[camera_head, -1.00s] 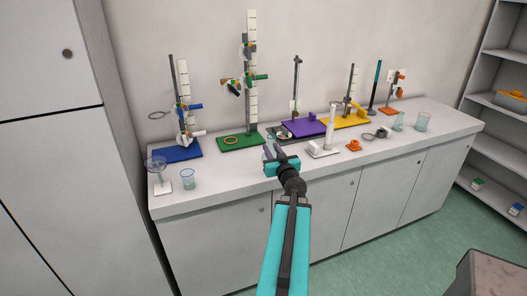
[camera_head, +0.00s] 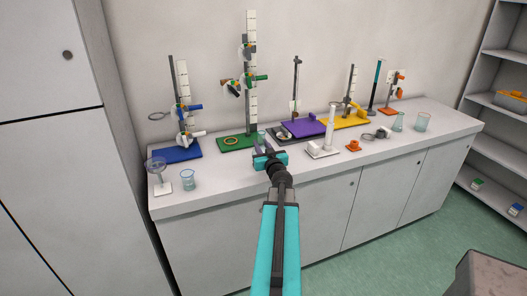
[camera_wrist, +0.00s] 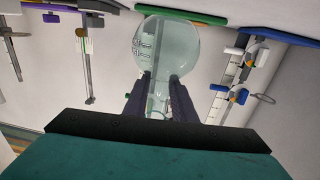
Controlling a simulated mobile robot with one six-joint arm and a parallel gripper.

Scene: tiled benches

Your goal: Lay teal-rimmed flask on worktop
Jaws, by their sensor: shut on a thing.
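My gripper (camera_head: 264,153) is over the front middle of the worktop (camera_head: 225,180). In the wrist view my gripper (camera_wrist: 160,90) is shut on the neck of a clear round-bodied flask (camera_wrist: 165,48). The neck runs between the two dark fingers and the round body sticks out beyond their tips. In the head view the flask (camera_head: 261,136) is a small pale shape just past the gripper. Its teal rim cannot be made out, and I cannot tell whether it touches the worktop.
A green stand base (camera_head: 238,142) and a purple plate (camera_head: 303,128) lie behind the gripper. A white-based cylinder (camera_head: 329,135) stands to the right. A beaker (camera_head: 188,180) and a stemmed glass (camera_head: 158,172) stand at the left. Bare worktop lies between the beaker and the gripper.

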